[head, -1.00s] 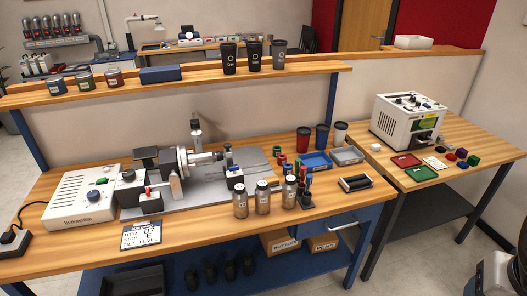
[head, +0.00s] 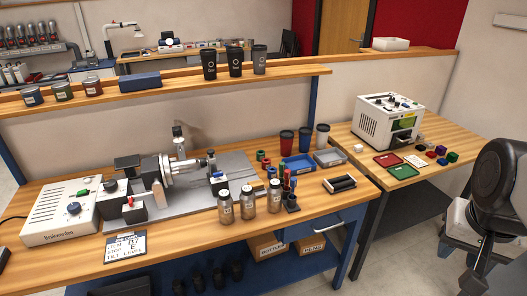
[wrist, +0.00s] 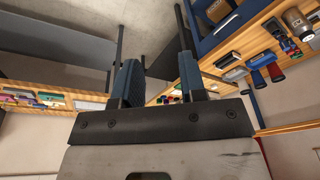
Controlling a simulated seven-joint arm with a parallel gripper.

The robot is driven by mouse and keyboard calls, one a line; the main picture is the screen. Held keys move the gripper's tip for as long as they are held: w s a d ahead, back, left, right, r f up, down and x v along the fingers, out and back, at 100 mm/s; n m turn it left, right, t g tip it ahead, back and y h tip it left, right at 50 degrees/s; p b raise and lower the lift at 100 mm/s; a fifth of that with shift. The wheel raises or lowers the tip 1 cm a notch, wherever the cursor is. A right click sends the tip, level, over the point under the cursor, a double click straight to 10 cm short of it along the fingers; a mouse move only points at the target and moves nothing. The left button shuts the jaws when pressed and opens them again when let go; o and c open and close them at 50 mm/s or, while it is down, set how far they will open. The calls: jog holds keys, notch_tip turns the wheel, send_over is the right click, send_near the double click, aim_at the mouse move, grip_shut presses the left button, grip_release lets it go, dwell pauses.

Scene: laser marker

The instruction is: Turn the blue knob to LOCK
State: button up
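A blue knob (head: 74,208) sits on the sloped face of a white control box (head: 45,222) at the left of the wooden bench in the head view. A green switch (head: 83,192) is just above it. The knob's markings are too small to read, so I cannot tell its setting. In the wrist view my gripper (wrist: 160,78) has its two dark blue fingers apart with nothing between them. It is well away from the knob, which does not show in that view. My dark arm part shows at the right edge of the head view, beside the side table.
A lathe-like machine (head: 165,172) stands right of the control box. Metal bottles (head: 249,201) and a screwdriver rack (head: 290,190) stand along the bench front. A text sign (head: 125,247) is near the front edge. A white marker machine (head: 388,122) stands on the side table.

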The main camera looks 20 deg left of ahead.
jog(key=w+a+m+g, duration=0.1)
jog(key=w+a+m, duration=0.3)
jog(key=w+a, duration=2.25)
jog(key=m+g, duration=0.1)
jog(key=m, duration=0.3)
send_near(218, 176)
jog(key=shift+w+d, duration=0.1)
jog(key=shift+w, duration=0.4)
jog(key=shift+a+f, duration=0.25)
jog(key=shift+a, duration=0.05)
jog(key=shift+s, duration=0.1)
jog(key=shift+f, duration=3.9)
